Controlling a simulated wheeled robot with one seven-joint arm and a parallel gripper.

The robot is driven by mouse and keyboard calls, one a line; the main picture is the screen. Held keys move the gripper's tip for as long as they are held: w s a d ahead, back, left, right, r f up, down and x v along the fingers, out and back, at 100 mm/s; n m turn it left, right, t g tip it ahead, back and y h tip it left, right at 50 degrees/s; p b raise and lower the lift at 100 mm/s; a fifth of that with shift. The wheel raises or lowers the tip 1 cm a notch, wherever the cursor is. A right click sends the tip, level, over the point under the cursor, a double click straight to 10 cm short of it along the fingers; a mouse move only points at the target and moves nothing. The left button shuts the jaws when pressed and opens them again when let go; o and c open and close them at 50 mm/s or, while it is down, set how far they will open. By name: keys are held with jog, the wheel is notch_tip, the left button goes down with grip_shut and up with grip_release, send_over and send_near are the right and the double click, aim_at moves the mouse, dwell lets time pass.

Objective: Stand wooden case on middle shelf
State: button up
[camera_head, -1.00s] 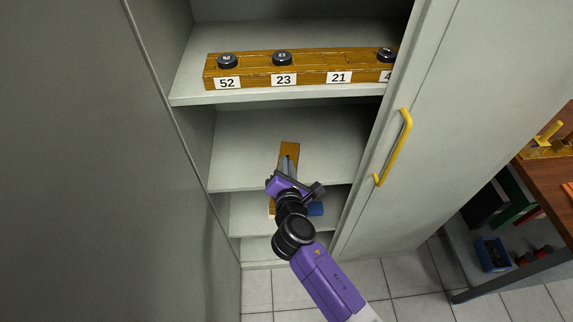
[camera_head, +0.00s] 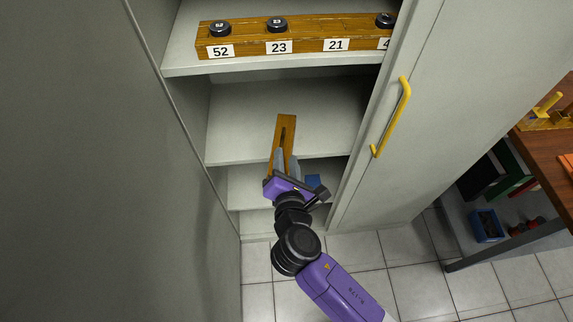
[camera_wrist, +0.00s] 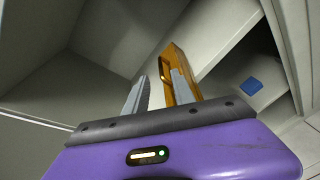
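The wooden case (camera_head: 288,123) is a narrow brown piece with a dark slot. It is upright or slightly tilted in front of the shelf (camera_head: 232,135) below the labelled row. Its lower part is largely hidden by my gripper, so I cannot tell what its base rests on. My gripper (camera_head: 285,160) is at the case's near side. In the wrist view the fingers of my gripper (camera_wrist: 158,85) stand apart with a gap between them. The right finger overlaps the case (camera_wrist: 180,62); the left finger is clear of it.
A long wooden block (camera_head: 305,33) with black knobs and number labels sits on the shelf above. A blue object (camera_head: 313,181) lies on a lower shelf. The cabinet's left wall and right door (camera_head: 430,110), with a yellow handle (camera_head: 392,115), flank the opening.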

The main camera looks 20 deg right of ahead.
jog(key=shift+v, duration=1.1)
jog(key=s+d+f+m+g+y, duration=0.1)
jog(key=s+f+m+y, duration=0.2)
jog(key=s, duration=0.5)
jog(key=s+d+f+m+y, duration=0.1)
jog(key=s+f+m, duration=0.1)
jog(key=s+m, duration=0.5)
jog(key=s+r+m+y, duration=0.1)
jog(key=s+r+m, duration=0.3)
jog(key=s, duration=0.7)
jog(key=shift+r+m+y, duration=0.4)
jog(key=shift+m, duration=0.3)
jog(key=s+r+m, duration=0.2)
jog(key=r+m, duration=0.1)
jog(key=s+d+r+m+t, duration=0.1)
jog(key=s+r+m, duration=0.1)
jog(key=r+m, duration=0.1)
jog(key=s+r+m+h, duration=0.1)
jog(key=s+r+m, duration=0.1)
jog(key=r, duration=0.1)
jog(key=shift+s+d+m+t, duration=0.3)
jog(key=shift+d+m, duration=0.1)
jog(key=c, duration=0.3)
jog(key=shift+r, duration=0.15)
grip_shut()
